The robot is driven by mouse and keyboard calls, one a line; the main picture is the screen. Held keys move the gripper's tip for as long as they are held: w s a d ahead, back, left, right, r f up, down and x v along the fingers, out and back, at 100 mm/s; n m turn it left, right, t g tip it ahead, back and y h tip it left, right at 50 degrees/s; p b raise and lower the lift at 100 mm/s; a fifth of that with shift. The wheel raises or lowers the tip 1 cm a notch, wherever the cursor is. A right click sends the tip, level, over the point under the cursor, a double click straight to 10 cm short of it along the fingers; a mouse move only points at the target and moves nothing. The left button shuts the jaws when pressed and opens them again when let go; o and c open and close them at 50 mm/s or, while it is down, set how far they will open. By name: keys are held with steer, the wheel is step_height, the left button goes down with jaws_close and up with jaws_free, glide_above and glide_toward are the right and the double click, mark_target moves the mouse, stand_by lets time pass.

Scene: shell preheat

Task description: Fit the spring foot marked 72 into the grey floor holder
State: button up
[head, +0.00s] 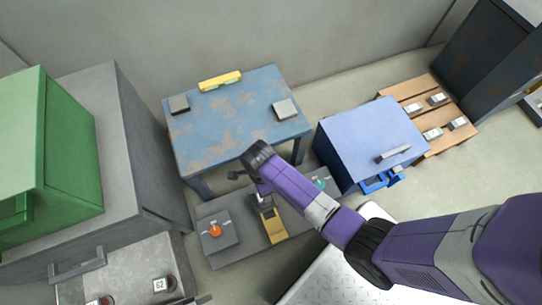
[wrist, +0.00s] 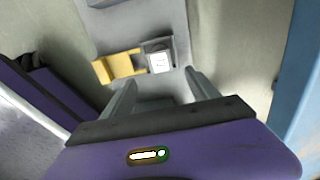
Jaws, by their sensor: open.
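My gripper (wrist: 160,78) is open in the wrist view, its two fingers apart with nothing between the tips. Just beyond the tips is a small grey block (wrist: 158,45) with a white label (wrist: 159,62); its number is too blurred to read. It sits beside a yellow piece (wrist: 118,66) on a grey floor plate (wrist: 150,17). The yellow piece also shows in the head view (head: 273,229), under my arm's end. I cannot tell whether the labelled block is the spring foot marked 72 or part of the grey floor holder.
A blue worn table (head: 225,130) stands behind the plate. An orange knob (head: 215,231) is at the plate's left. A blue cabinet (head: 365,135) and a pallet (head: 410,90) with several labelled blocks are at right. A grey cabinet (head: 125,140) is at left.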

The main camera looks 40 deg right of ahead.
steer(key=s+a+r+n+t, duration=0.2)
steer(key=s+r+n+t, duration=0.5)
steer(key=s+n, duration=0.4)
steer(key=s+r+n+t, duration=0.2)
steer(key=s+r+n, duration=0.1)
steer(key=r, duration=0.7)
steer(key=s+d+r+n+t, duration=0.1)
steer(key=s+r+n+t, duration=0.2)
steer(key=r, duration=0.7)
steer(key=s+d+r+n+t, duration=0.1)
steer(key=s+r+n+t, duration=0.2)
steer(key=r, duration=0.7)
steer(key=shift+r+n, duration=0.4)
steer(key=shift+n, duration=0.8)
steer(key=shift+s+r, duration=0.1)
